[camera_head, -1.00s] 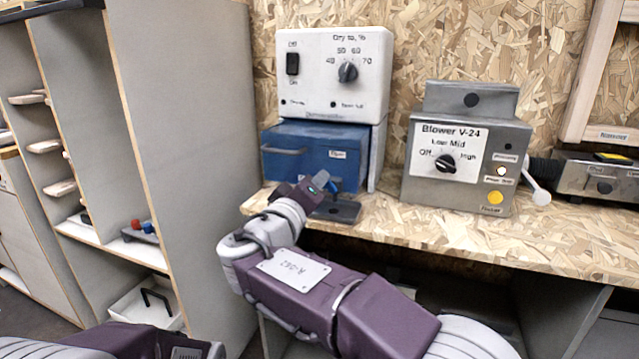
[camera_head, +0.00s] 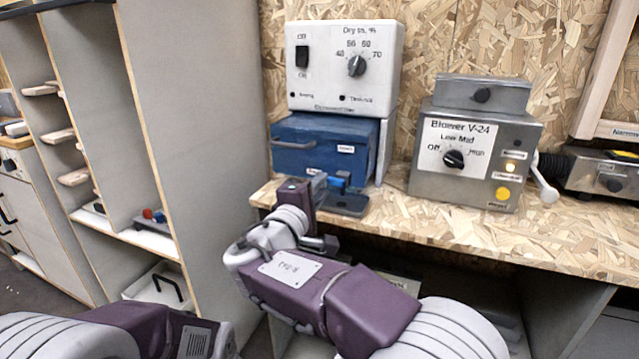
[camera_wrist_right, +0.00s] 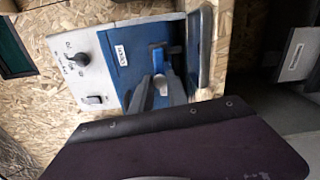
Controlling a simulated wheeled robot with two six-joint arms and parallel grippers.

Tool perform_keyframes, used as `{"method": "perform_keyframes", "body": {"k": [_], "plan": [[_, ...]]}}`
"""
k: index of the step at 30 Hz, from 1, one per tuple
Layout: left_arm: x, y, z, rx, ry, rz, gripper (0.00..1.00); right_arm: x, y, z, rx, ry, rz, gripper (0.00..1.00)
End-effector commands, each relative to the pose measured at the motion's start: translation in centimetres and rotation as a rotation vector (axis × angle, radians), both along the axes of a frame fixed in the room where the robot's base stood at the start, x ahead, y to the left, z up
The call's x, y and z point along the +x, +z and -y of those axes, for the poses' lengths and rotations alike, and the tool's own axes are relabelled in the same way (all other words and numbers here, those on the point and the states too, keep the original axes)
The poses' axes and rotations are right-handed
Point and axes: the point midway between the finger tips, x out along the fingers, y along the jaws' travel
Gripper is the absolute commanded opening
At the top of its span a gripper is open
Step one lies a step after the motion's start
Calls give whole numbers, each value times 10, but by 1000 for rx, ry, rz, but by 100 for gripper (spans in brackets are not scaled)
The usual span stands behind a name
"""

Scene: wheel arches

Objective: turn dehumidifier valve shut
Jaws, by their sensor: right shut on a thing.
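The dehumidifier is a white box (camera_head: 372,92) with a "Dry to, %" dial, above a blue tank (camera_head: 308,160). The valve has a blue handle (camera_head: 337,184) over a dark base plate (camera_head: 352,205) on the bench in front of the tank. My right gripper (camera_head: 319,186) is at the blue handle, its body partly hiding the valve. In the right wrist view, its dark fingers (camera_wrist_right: 156,92) are shut on the blue valve handle (camera_wrist_right: 157,56). The handle's exact angle is hard to tell. My left gripper is out of view; only part of that arm shows at the lower left.
A grey blower box (camera_head: 470,190) labelled "Blower V-24" stands right of the dehumidifier, with a pale lever at its side. The wooden bench (camera_head: 440,225) is clear between them. A tall grey shelf panel (camera_head: 200,130) stands on the left.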

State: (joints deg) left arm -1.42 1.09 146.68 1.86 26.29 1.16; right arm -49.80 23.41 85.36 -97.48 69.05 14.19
Motion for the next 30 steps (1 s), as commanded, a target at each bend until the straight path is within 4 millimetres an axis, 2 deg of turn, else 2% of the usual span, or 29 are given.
{"method": "perform_keyframes", "body": {"k": [21, 22, 24, 30], "plan": [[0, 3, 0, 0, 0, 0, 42, 0, -3, 0, -66, 0, -23, 0], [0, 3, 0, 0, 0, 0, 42, 0, -3, 0, -66, 0, -24, 22], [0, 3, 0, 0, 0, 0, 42, 0, -3, 0, -66, 0, -23, 42], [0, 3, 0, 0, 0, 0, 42, 0, -3, 0, -65, 0, -22, 42]]}}
